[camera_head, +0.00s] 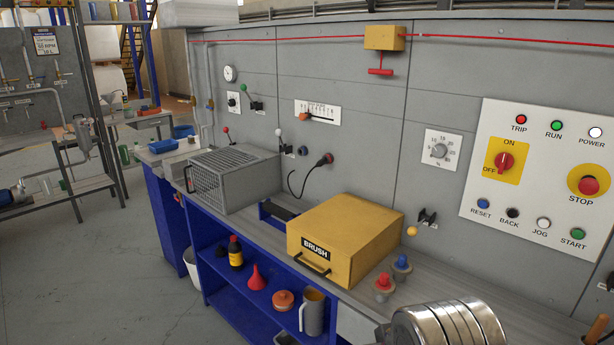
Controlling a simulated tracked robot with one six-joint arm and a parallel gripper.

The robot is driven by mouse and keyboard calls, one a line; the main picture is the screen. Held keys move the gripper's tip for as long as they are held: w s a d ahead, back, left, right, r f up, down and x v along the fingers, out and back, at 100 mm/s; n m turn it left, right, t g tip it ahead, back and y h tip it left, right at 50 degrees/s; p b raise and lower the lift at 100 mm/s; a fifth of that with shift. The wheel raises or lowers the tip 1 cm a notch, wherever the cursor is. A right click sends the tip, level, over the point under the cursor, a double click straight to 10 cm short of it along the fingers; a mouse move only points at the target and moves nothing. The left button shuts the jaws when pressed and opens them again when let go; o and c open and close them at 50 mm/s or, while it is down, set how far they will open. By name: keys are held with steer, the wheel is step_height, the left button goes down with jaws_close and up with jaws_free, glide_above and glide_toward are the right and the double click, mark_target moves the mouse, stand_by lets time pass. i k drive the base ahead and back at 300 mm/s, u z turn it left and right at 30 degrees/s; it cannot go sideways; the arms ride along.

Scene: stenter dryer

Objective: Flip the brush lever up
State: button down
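A lever with a yellow ball knob (411,231) hangs down and to the left from a black wall bracket (427,216), just right of the yellow box marked BRUSH (345,238). No lever carries a label that I can read, so I cannot confirm which one is the brush lever. Other levers on the grey wall have a white knob (278,132), a green knob (243,87) and a red knob (226,130), all pointing up. My gripper is not in view.
A bench with blue shelves (243,295) runs along the wall. A red-topped plug (383,283) and a blue-topped plug (402,263) stand right of the yellow box, below the yellow-knobbed lever. A control panel (540,175) is at right. The floor (100,270) at left is clear.

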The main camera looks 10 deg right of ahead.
mark_target(412, 232)
steer(key=z, duration=0.1)
steer(key=k, duration=0.35)
steer(key=z, duration=0.75)
steer(key=k, duration=1.3)
steer(key=u, duration=0.15)
steer(key=i, duration=1.4)
steer(key=u, duration=0.7)
steer(key=i, duration=0.75)
steer(key=u, duration=0.4)
